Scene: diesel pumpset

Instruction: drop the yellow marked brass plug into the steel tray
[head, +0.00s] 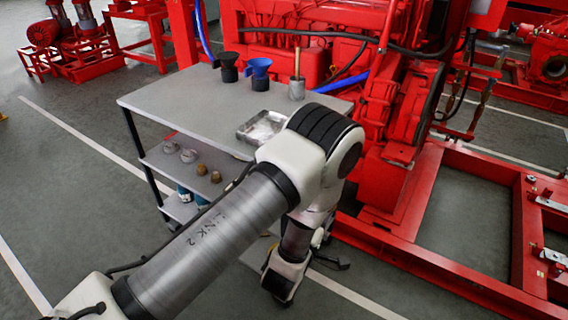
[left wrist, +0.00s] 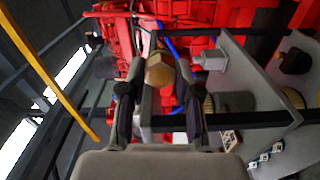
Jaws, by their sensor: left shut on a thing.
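The steel tray (head: 243,133) is on the grey cart top near its front right corner, partly hidden behind my left arm. In the left wrist view my left gripper (left wrist: 157,85) is shut on a brass-coloured hex plug (left wrist: 158,70), held between its fingertips. I cannot make out a yellow mark on it. In the head view my left arm covers the cart's right front, and its wrist hangs low beside the cart, below the top; the plug cannot be made out there. Two brass plugs (head: 209,173) stand on the cart's middle shelf. My right gripper is not in view.
The cart top (head: 170,98) also holds a black funnel (head: 229,67), a blue funnel (head: 259,74) and a steel cup with a rod (head: 297,89). Two grey fittings (head: 180,151) are on the middle shelf. A red engine and frame (head: 415,225) stand close on the right.

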